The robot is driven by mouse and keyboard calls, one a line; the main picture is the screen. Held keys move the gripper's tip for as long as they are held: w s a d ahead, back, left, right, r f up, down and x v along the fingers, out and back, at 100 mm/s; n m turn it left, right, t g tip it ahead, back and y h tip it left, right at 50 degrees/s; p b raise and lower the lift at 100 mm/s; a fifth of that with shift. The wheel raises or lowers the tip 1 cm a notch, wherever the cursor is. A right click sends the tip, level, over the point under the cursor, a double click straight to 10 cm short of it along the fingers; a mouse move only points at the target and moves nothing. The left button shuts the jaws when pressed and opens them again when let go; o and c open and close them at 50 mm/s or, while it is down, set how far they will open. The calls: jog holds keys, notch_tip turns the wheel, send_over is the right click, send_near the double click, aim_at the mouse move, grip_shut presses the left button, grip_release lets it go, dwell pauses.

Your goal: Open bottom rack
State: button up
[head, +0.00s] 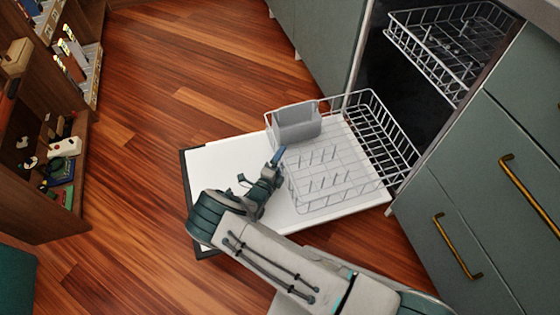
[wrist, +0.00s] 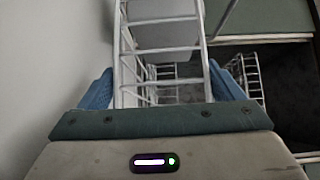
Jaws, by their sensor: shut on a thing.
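The bottom rack (head: 385,122) is a white wire rack of the dishwasher in the head view. It sits partly out over the lowered door (head: 215,160), with its back end at the dishwasher opening. My gripper (head: 279,156) is at the rack's front edge, left of the tines. In the wrist view, the blue fingers of my gripper (wrist: 162,85) stand on either side of the rack's white wires (wrist: 165,35), and the gripper is shut on the rack. The exact contact is hidden by the gripper body.
A grey cutlery basket (head: 296,123) sits in the rack's far left corner. Green cabinets (head: 440,225) with brass handles stand at right. A bookshelf (head: 60,200) stands at left, with clear wooden floor (head: 170,60) between.

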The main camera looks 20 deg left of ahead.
jog(key=o, duration=1.2)
jog(key=shift+w+a+r, duration=0.1)
jog(key=shift+w+r, duration=0.05)
jog(key=shift+r, duration=0.35)
jog(key=shift+f, duration=0.1)
jog(key=s+p, duration=0.1)
jog(key=s, duration=0.6)
jog(key=s+p, duration=0.2)
jog(key=s, duration=0.5)
jog(key=shift+a+f+p, duration=0.1)
jog(key=shift+a+p, duration=0.1)
jog(key=shift+p, duration=0.1)
